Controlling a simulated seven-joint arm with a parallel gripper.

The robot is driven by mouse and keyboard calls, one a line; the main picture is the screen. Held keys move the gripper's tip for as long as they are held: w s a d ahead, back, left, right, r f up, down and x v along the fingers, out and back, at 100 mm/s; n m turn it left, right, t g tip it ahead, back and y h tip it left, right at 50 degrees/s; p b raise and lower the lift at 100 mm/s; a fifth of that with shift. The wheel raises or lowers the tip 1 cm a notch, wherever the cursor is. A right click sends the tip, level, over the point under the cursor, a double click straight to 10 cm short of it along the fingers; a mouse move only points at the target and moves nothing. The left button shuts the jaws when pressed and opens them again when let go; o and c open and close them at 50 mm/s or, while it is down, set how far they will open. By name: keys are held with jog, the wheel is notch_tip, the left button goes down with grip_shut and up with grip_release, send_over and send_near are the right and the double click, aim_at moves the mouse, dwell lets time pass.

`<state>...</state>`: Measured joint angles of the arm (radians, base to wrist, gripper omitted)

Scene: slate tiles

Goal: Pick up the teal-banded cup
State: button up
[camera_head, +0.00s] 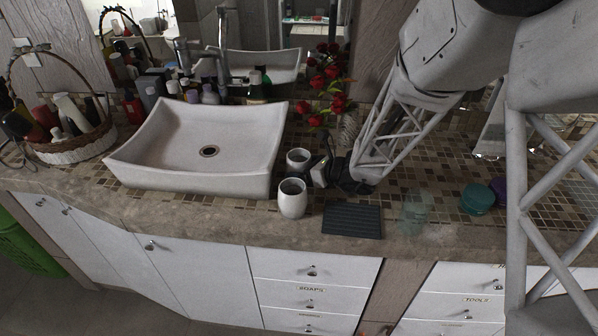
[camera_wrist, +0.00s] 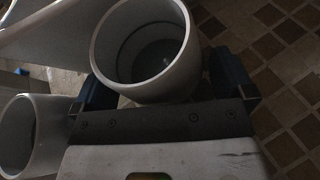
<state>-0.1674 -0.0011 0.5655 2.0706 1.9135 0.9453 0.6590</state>
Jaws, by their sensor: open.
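Two pale cups stand by the basin. The rear cup (camera_head: 298,157) is beside my gripper (camera_head: 318,171); the front cup (camera_head: 292,201) is nearer the counter edge. No teal band shows clearly on either, so I cannot tell which is banded. In the wrist view one upright pale cup (camera_wrist: 138,88) sits between the two dark fingers of my open gripper (camera_wrist: 165,84), seen from above with its hollow inside showing. The other cup (camera_wrist: 38,135) is at the left, outside the fingers. The lower sides of the held-between cup are hidden.
A white basin (camera_head: 190,178) stands close left of the cups. A dark ribbed slab (camera_head: 352,220) lies right of the front cup, then a clear greenish tumbler (camera_head: 414,212) and a teal jar (camera_head: 477,199). Red flowers (camera_head: 333,75) stand behind.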

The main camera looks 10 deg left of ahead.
jog(key=shift+a, duration=0.15)
dwell(0.4)
jog(key=shift+w, duration=0.1)
jog(key=c, duration=1.1)
jog(key=shift+r, duration=0.1)
jog(key=shift+r, duration=4.85)
